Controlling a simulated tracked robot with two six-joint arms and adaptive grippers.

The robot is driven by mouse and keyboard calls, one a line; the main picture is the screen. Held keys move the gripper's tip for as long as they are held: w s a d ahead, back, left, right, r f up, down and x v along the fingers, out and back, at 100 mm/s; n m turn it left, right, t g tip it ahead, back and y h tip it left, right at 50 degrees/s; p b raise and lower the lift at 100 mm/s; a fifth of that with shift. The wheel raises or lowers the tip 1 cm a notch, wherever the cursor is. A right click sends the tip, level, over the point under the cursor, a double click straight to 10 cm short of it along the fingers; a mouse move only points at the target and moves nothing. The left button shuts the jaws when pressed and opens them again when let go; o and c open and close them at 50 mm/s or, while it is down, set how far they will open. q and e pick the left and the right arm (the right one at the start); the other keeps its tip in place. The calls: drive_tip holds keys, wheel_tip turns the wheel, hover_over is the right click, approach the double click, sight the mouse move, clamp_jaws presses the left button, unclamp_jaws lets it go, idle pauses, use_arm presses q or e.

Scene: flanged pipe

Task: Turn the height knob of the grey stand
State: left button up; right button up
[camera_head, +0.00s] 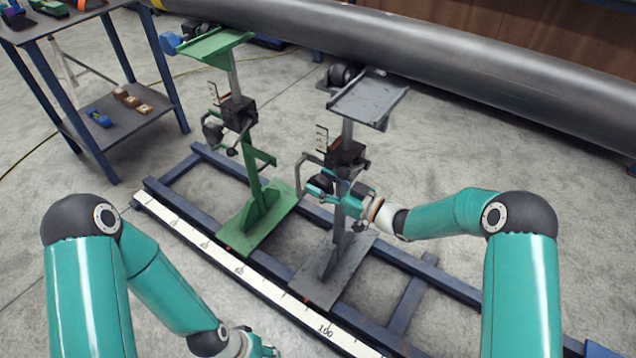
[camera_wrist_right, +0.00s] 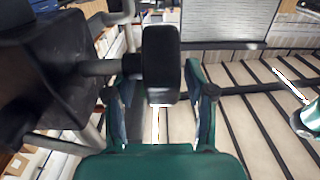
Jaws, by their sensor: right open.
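The grey stand (camera_head: 345,185) stands upright on the blue base frame, with a flat grey top plate and a dark clamp block (camera_head: 347,153) on its post. Its height knob (camera_wrist_right: 161,64) is a dark cylinder on a short shaft in the right wrist view; in the head view my gripper largely covers it. My right gripper (camera_head: 318,184) is at the stand's left side, below the block. Its open fingers (camera_wrist_right: 155,88) lie on either side of the knob in the wrist view; contact cannot be told. My left gripper (camera_head: 262,350) is low at the bottom edge, partly cut off.
A green stand (camera_head: 256,185) stands close to the left. A large grey pipe (camera_head: 440,65) runs behind both stands. A white ruler strip (camera_head: 215,253) lies along the frame's front. A dark side table (camera_head: 125,124) is at the upper left. Open floor lies right.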

drive_tip(key=shift+w+a, duration=0.2)
drive_tip(key=shift+a, duration=0.1)
